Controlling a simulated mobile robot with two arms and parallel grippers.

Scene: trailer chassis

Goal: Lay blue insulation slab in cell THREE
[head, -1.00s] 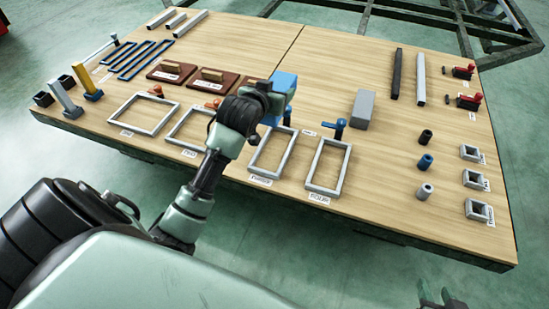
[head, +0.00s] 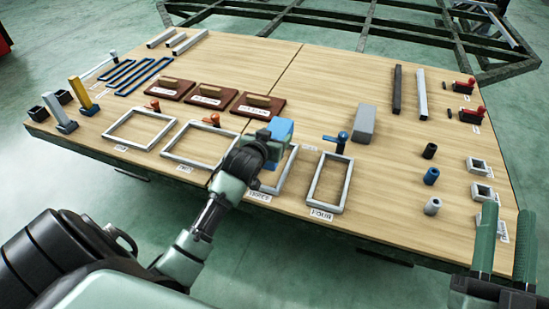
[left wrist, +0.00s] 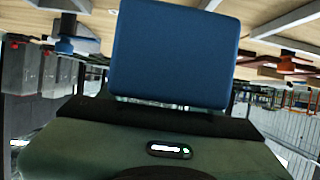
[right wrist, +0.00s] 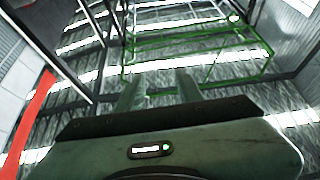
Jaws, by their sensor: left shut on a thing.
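The blue insulation slab (head: 281,130) is in my left gripper (head: 266,148), which is shut on it above the far part of cell THREE. The slab also fills the upper middle of the left wrist view (left wrist: 175,50), where the fingertips are hidden behind it. Cell THREE is a grey rectangular frame (head: 288,170) on the table, partly covered by my gripper and arm; its label (head: 258,196) shows at its near edge. I cannot tell the slab's exact height above the frame. My right gripper (head: 506,235) is open and empty at the table's right front corner.
Cell FOUR (head: 312,182) stands right of THREE, empty, with a blue-handled clamp (head: 340,139) behind it. Cell TWO (head: 165,150) lies to the left. A grey block (head: 364,123) stands behind right; brown handled boards (head: 258,106) lie behind left.

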